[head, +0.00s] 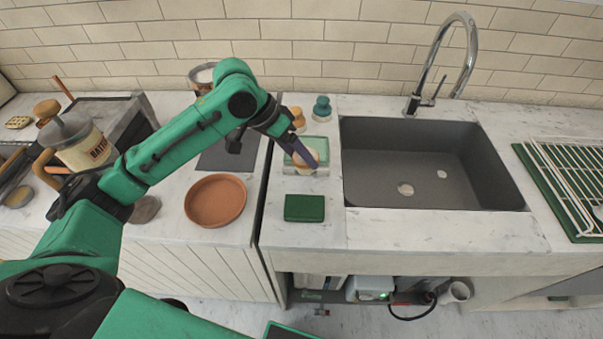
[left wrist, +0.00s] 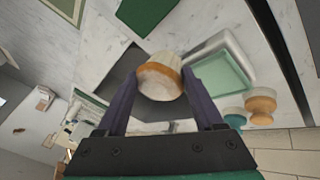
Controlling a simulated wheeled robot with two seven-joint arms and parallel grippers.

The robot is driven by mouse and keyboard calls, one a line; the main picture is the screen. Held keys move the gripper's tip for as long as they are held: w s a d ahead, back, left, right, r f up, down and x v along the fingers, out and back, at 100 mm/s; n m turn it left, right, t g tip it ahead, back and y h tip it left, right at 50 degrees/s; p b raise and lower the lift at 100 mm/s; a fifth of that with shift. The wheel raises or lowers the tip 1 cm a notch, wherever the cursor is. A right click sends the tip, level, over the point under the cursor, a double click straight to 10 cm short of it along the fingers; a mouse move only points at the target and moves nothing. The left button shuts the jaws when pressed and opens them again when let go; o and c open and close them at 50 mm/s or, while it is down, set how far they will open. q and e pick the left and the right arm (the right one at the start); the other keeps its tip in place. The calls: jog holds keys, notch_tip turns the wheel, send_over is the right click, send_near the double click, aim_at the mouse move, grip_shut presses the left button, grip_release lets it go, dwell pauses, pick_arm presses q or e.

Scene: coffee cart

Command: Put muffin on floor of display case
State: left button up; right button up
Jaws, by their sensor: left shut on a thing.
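The muffin (left wrist: 160,80), pale with an orange-brown band, sits between the two dark purple fingers of my left gripper (left wrist: 159,74), which is shut on it. In the head view the muffin (head: 306,157) shows partly behind a finger of my left gripper (head: 312,158), above the counter just left of the sink. A pale green, clear-looking box (head: 291,168) is behind or under it; I cannot tell whether they touch. It also shows in the left wrist view (left wrist: 222,72), beside the gripper. I cannot tell which thing is the display case. My right gripper is not in view.
A dark green block (head: 304,208) lies in front of the pale green box. A terracotta dish (head: 215,199) is on the left counter. The sink (head: 432,165) and its tap (head: 443,60) are to the right. A wire rack (head: 565,185) stands at far right.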

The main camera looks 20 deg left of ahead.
pick_arm(q)
notch_tip(320, 180, down, 8)
jog(key=shift+w+f+p, duration=0.1)
jog(key=shift+f+p, duration=0.1)
jog(key=shift+p, duration=0.15)
jog(key=o, duration=1.5)
